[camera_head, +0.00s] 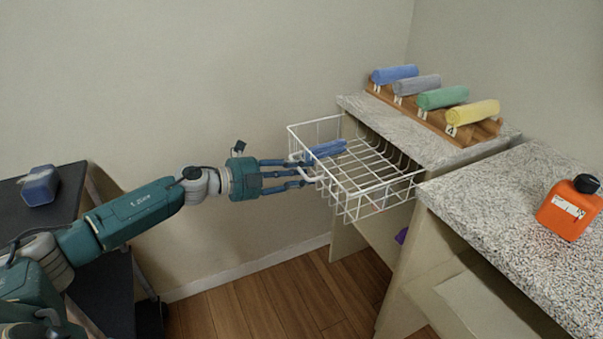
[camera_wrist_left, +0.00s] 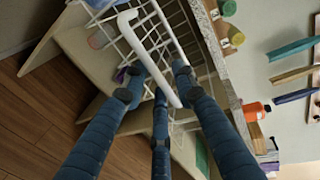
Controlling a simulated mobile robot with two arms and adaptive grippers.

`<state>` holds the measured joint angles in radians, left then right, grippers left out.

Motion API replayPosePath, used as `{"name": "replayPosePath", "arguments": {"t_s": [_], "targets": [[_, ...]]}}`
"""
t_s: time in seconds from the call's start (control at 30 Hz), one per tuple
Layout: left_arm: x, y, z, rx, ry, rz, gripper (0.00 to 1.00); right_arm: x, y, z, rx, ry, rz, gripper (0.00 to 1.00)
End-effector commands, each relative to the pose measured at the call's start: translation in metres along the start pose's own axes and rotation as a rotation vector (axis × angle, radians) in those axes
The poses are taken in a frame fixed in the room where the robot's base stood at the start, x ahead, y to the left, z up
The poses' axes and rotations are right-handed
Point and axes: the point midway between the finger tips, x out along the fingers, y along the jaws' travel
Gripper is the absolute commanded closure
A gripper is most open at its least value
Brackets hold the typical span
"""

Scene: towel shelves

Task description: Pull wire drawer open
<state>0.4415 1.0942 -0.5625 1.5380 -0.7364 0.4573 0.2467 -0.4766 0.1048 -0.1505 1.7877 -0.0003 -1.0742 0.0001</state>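The white wire drawer (camera_head: 372,187) is slid well out of the cabinet under the speckled counter. Its white handle bar (camera_wrist_left: 150,60) shows on its front in the left wrist view. My left gripper (camera_head: 306,172) is at the drawer's front, by the handle. Its three blue fingers (camera_wrist_left: 158,80) are spread apart and straight, with the handle between them. I see no finger closed tight on the bar; contact is hard to tell. A blue rolled towel (camera_head: 328,148) lies inside the drawer. My right gripper is not in view.
A wooden rack (camera_head: 425,115) with several rolled towels stands on the counter. An orange bottle (camera_head: 570,208) stands on the nearer speckled counter (camera_head: 500,200). A dark shelf (camera_head: 70,195) with a blue object (camera_head: 39,186) is at left. Wooden floor (camera_head: 270,305) is clear below the drawer.

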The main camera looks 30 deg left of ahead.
Motion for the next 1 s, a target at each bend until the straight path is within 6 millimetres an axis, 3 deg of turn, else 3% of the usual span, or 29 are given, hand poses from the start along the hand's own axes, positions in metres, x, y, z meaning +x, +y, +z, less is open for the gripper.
{"name": "replayPosePath", "arguments": {"t_s": [0.37,1.0], "targets": [[-0.007,0.002,0.0,-0.001,-0.001,0.002,0.71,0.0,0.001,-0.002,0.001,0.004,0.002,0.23],[-0.09,0.003,0.0,-0.002,0.0,0.006,0.71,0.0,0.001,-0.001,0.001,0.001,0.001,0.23]]}}
